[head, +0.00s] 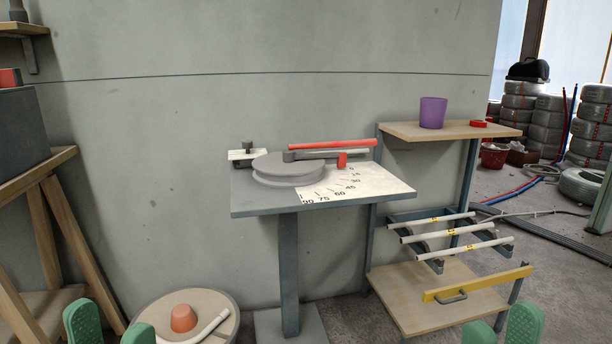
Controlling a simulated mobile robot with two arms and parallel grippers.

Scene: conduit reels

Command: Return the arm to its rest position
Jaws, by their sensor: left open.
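My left gripper (110,326) is at the bottom left edge, its two green fingertips apart with nothing between them. It is in front of the round wooden top, left of the bending bench. My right gripper (502,329) is at the bottom right edge, its green fingertips also apart and empty, in front of the low wooden shelf (416,303). Both arms are mostly out of the picture below. The bender (288,171), with a grey disc and a red-handled lever (332,143), stands on the grey bench (262,202), away from both grippers.
Several white pipes (440,236) lie on a rack at right. A purple cup (432,112) stands above. A yellow bar (478,283) edges the low shelf.

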